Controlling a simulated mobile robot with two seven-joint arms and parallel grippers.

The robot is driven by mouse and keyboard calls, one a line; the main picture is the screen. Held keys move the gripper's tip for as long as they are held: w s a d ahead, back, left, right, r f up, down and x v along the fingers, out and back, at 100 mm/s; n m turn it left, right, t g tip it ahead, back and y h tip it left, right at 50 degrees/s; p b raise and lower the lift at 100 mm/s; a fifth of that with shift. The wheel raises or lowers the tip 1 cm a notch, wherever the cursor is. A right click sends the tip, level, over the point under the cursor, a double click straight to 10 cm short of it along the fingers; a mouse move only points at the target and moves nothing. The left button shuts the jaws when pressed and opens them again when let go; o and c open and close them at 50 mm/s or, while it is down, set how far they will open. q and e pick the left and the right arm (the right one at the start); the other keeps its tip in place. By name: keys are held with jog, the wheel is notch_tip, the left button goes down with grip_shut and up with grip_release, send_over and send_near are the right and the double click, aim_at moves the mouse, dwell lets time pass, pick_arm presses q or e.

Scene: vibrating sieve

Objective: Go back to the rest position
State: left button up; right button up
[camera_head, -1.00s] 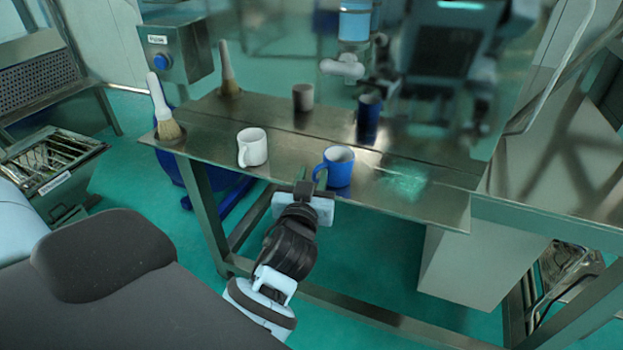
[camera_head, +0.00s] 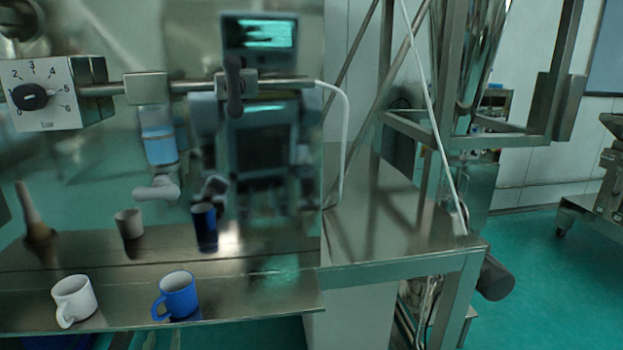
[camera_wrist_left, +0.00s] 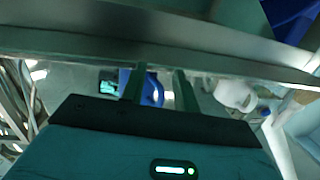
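The blue mug (camera_head: 178,295) stands upright on the steel table (camera_head: 240,297) near its front edge, handle to the left. The white mug (camera_head: 75,300) stands to its left. In the left wrist view, my left gripper (camera_wrist_left: 160,82) shows two fingers apart with nothing held between them. The blue mug (camera_wrist_left: 149,88) appears beyond the fingers, and the white mug (camera_wrist_left: 236,94) is to the right. My right gripper is in neither view.
A shiny steel panel (camera_head: 285,215) behind the mugs reflects them. A control box with a dial (camera_head: 50,95) is at upper left. A second steel surface (camera_head: 380,225) and frame posts stand to the right. Green floor (camera_head: 540,275) is open at far right.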

pick_arm(q)
jog(key=s+d+f+m+g+h, duration=0.25)
jog(key=s+f, duration=0.35)
jog(key=f, duration=0.3)
jog(key=s+d+f+m+g+h, duration=0.1)
jog(key=s+d+f+h, duration=0.15)
jog(key=s+f, duration=0.5)
jog(key=s+d+f+m+g+h, duration=0.1)
jog(key=s+d+f, duration=0.1)
jog(key=s+f, duration=0.3)
jog(key=s+d+f+g+h, duration=0.1)
jog(key=s+f, duration=0.4)
jog(key=s, duration=0.7)
jog(key=shift+d+f+m+g+p, duration=0.35)
jog(key=shift+d+g, duration=0.25)
jog(key=shift+g, duration=0.15)
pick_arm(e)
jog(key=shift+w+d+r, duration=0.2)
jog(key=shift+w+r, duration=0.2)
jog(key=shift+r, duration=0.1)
pick_arm(q)
jog(key=shift+w, duration=0.1)
jog(key=shift+r, duration=0.1)
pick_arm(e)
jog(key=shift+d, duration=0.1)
